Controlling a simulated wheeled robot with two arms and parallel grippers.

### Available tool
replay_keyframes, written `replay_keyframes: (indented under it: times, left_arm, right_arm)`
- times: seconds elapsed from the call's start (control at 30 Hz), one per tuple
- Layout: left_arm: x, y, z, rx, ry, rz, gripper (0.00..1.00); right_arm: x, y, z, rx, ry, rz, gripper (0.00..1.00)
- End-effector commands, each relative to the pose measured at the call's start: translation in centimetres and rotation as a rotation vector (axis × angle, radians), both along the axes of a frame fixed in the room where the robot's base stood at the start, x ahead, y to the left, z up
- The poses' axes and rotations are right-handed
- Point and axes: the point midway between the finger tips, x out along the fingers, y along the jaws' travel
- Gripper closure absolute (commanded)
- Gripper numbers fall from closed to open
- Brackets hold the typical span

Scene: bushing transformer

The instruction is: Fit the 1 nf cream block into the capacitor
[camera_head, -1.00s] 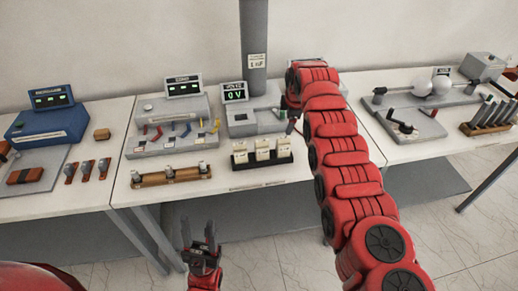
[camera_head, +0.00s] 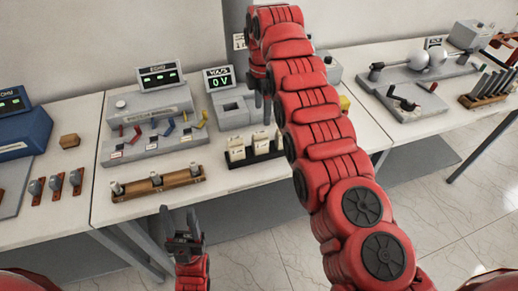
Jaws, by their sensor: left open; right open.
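The cream blocks (camera_head: 236,147) stand in a black rack on the middle table; another cream block (camera_head: 261,142) is beside it, and my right arm partly covers the rack's right end. Their labels are too small to read. Behind the rack is the grey capacitor unit (camera_head: 232,117) with a square recess on top and a display (camera_head: 218,78) reading 0 V. My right gripper (camera_head: 268,104) is open, fingers pointing down, between the capacitor's right side and the camera, above the rack's back; its exact height is unclear. My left gripper (camera_head: 181,221) is open and empty in front of the table.
A grey column (camera_head: 236,17) rises behind the capacitor, its label (camera_head: 240,41) partly hidden. Left of the rack are a wooden holder (camera_head: 157,186) and a grey switch unit (camera_head: 154,122). A blue device (camera_head: 24,133) stands further left. The right table (camera_head: 395,141) carries a sphere apparatus.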

Motion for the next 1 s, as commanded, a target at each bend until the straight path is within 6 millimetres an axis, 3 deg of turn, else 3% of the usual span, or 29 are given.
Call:
replay_keyframes:
  times: [0.07, 0.33, 0.5, 0.77, 1.0]
  left_arm:
    - [0.0, 0.0, -0.4, 0.0, 0.0, 0.0, 0.5]
    - [0.0, 0.0, 1.8, 0.0, 0.0, 0.0, 0.5]
    - [0.0, 0.0, 2.2, 0.0, 0.0, 0.0, 0.5]
    - [0.0, 0.0, 4.9, 0.0, 0.0, 0.0, 0.5]
    - [0.0, 0.0, 5.0, 0.0, 0.0, 0.0, 0.5]
  right_arm:
    - [0.0, 0.0, -1.1, -0.002, -0.001, -0.001, 0.2]
    - [-0.1, -0.1, -4.3, -0.002, 0.002, -0.001, 0.2]
    - [-0.1, 0.0, -5.4, -0.002, 0.002, 0.0, 0.2]
    - [-0.1, 0.8, -8.1, -0.003, 0.005, 0.0, 0.2]
    - [0.0, 0.8, -10.5, 0.0, 0.002, -0.002, 0.2]
